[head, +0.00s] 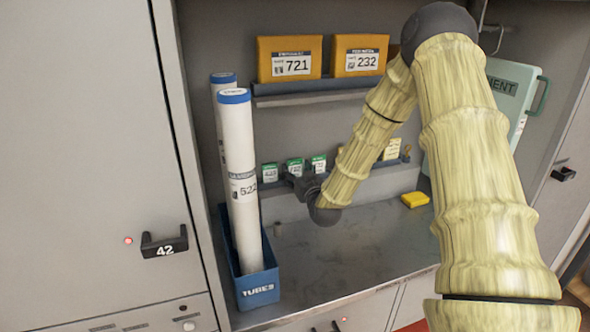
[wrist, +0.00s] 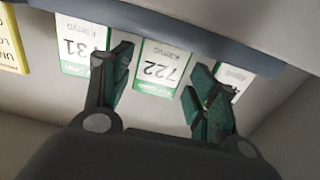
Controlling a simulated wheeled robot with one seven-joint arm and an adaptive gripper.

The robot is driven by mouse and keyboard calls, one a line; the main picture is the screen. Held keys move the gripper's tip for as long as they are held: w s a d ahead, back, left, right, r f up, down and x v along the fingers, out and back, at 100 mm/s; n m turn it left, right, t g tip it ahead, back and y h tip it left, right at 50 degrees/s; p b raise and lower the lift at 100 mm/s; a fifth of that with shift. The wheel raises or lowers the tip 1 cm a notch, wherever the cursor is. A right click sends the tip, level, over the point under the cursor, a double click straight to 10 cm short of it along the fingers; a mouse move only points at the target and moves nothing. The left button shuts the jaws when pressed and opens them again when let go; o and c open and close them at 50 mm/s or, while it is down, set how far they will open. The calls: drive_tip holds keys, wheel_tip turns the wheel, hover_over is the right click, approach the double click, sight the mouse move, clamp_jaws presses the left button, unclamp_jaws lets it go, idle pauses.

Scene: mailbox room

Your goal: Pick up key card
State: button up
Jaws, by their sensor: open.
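Several white key cards with green edges stand in a row on a small shelf. In the head view I see a left card (head: 270,173), a middle card (head: 295,167) and a right card (head: 319,163). My gripper (head: 300,181) is just in front of them. In the wrist view the picture is upside down, and my open gripper (wrist: 158,78) has its fingers on either side of the card marked 722 (wrist: 163,62). A card ending in 31 (wrist: 84,45) is to the left; another card (wrist: 233,76) is partly hidden behind the right finger. I cannot tell whether the fingers touch any card.
Yellow cards (head: 392,150) stand farther right on the shelf. Yellow parcels 721 (head: 290,59) and 232 (head: 359,55) sit on the upper shelf. Tall white tubes (head: 238,170) stand in a blue bin (head: 256,288) at left. The grey counter (head: 335,262) is mostly clear.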

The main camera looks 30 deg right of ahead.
drive_tip(key=shift+x, duration=1.4)
drive_tip(key=c, duration=0.6)
drive_tip(key=shift+r, duration=0.15)
drive_tip(key=shift+c, duration=0.2)
